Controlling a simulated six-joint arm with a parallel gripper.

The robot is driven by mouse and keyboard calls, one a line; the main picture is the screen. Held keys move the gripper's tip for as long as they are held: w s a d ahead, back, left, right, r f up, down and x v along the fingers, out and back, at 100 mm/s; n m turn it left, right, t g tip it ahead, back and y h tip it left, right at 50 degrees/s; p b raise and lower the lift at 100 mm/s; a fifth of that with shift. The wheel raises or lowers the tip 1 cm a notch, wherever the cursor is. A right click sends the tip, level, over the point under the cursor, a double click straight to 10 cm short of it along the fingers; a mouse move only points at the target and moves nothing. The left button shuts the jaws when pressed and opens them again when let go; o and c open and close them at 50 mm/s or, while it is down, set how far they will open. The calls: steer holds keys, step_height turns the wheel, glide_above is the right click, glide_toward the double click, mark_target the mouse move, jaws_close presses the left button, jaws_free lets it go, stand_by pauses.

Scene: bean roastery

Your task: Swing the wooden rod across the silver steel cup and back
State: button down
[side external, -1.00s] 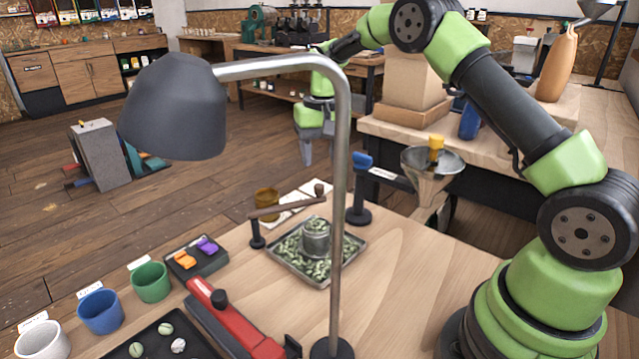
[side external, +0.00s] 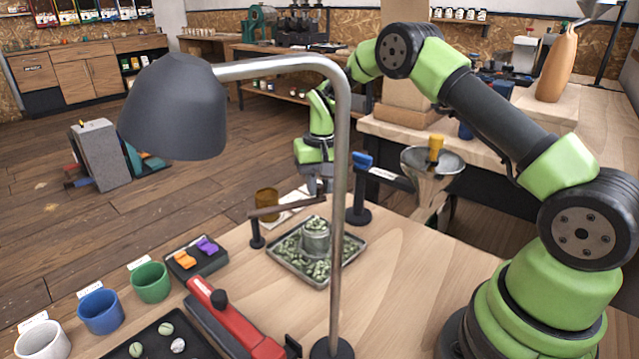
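The wooden rod (side external: 287,207) lies level on a short black post (side external: 257,236) at its left end. A small dark knob stood on its right end in the earlier view; my gripper now covers that spot. The silver steel cup (side external: 315,240) stands upright in a tray of green beans, in front of the rod, and appears filled with beans. My gripper (side external: 318,185) points down at the rod's right end, its fingertips around or just beside the knob.
The lamp pole (side external: 341,220) rises close to the bean tray (side external: 290,268). A blue-topped black stand (side external: 359,200) is right of the rod. A brown cup (side external: 267,197) is behind it. A red-handled tool (side external: 235,325) and coloured cups are front left. The table's right middle is clear.

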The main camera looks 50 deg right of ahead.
steer(key=shift+s+a+r+m, duration=0.1)
steer(key=shift+s+a+m, duration=0.3)
steer(key=shift+s+m, duration=0.25)
steer(key=s+a+m, duration=0.6)
steer(key=a+m, duration=0.6)
steer(key=shift+a, duration=0.25)
stand_by(0.3)
steer(key=c, duration=1)
jaws_free()
